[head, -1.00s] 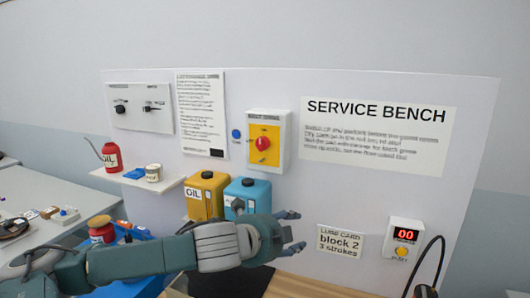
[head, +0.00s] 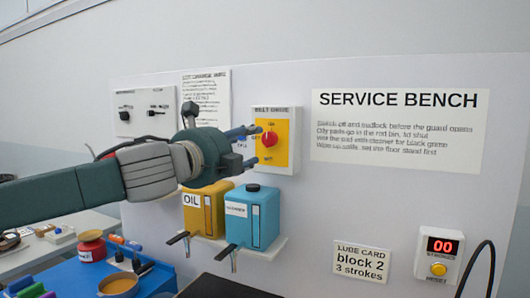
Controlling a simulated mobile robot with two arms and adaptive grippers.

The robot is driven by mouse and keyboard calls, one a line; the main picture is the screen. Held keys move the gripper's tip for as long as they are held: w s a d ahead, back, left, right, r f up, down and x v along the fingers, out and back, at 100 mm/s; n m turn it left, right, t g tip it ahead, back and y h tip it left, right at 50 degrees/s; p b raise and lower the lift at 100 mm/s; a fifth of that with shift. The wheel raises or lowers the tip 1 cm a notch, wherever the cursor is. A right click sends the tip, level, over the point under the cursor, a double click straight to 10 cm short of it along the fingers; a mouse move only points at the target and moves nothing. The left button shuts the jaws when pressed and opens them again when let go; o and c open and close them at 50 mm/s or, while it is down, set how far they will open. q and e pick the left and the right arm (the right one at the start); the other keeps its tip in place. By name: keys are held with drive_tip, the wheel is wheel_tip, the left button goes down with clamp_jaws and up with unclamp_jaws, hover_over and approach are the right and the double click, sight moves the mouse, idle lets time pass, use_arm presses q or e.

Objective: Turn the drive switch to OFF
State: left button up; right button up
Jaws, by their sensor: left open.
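The drive switch is a red rotary knob (head: 269,138) on a yellow plate (head: 281,156) in a pale box (head: 294,118) on the upright panel. The knob's exact setting is too small to read. My left gripper (head: 247,146) is in front of the box's left side, with its two fingers apart, one above and one below the knob's height. The fingertips point right at the knob, and I cannot tell whether they touch it. The gripper is empty. My right gripper is not in view.
A yellow OIL can (head: 205,209) and a blue can (head: 252,217) stand on a shelf below. A counter box (head: 438,255) reading 00 with a yellow button is at lower right. Two black knobs sit on a plate (head: 147,110) at left. The panel right of the switch carries flat signs.

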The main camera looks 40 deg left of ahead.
sight(266, 140)
use_arm(q)
drive_tip(key=p+x, duration=0.4)
drive_tip(key=x, duration=0.4)
drive_tip(key=shift+w+a+r+p, duration=0.2)
drive_tip(key=shift+w+p, duration=0.55)
drive_tip(key=shift+p, duration=0.5)
drive_tip(key=shift+w+a+f+p, duration=0.15)
drive_tip(key=shift+w+p, duration=0.15)
drive_tip(key=shift+p, duration=0.15)
drive_tip(key=shift+w+f, duration=0.1)
drive_tip(key=shift+w, duration=0.05)
drive_tip(key=c, duration=1.1)
